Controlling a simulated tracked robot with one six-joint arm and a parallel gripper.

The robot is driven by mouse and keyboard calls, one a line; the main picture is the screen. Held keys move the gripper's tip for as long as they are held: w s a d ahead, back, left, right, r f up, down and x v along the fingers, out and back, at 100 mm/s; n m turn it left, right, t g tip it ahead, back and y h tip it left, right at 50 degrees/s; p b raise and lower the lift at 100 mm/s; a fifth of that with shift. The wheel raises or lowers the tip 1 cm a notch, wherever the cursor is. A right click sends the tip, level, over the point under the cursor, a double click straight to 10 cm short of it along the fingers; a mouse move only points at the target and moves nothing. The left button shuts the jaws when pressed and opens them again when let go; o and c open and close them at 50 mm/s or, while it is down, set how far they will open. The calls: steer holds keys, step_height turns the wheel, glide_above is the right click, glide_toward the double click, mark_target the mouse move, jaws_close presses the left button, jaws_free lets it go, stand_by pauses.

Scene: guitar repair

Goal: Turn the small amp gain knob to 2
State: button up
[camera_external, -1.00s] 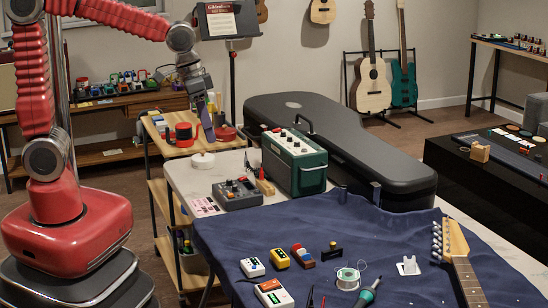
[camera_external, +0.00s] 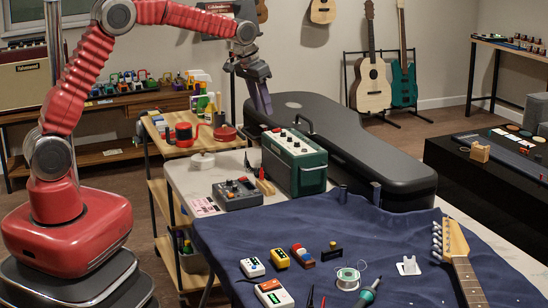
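The small amp (camera_external: 294,162) is a dark green box with a pale control panel (camera_external: 292,141) on top and a black carry handle. It stands on the white table, beside the blue cloth. Several small knobs sit on the panel; their markings and the gain knob's setting are too small to read. My gripper (camera_external: 264,110) hangs pointing down, above and to the left of the amp's panel, apart from it in the picture. Its fingers look close together, but whether they are open or shut is unclear. I see nothing held in it.
A grey pedal box with knobs (camera_external: 237,193) stands left of the amp. A black guitar case (camera_external: 345,150) lies close behind it. The blue cloth (camera_external: 330,225) holds pedals, solder and a guitar neck.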

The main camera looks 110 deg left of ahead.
mark_target(281, 137)
steer(key=shift+t+y, duration=0.3)
steer(key=shift+y, duration=0.1)
steer(key=a+r, duration=0.1)
steer(key=w+a+r, duration=0.1)
steer(key=r, duration=0.1)
steer(key=shift+w+r, duration=0.2)
steer(key=shift+r, duration=0.1)
steer(key=x, duration=1.3)
steer(key=shift+f, duration=0.4)
steer(key=shift+c, duration=0.5)
jaws_close()
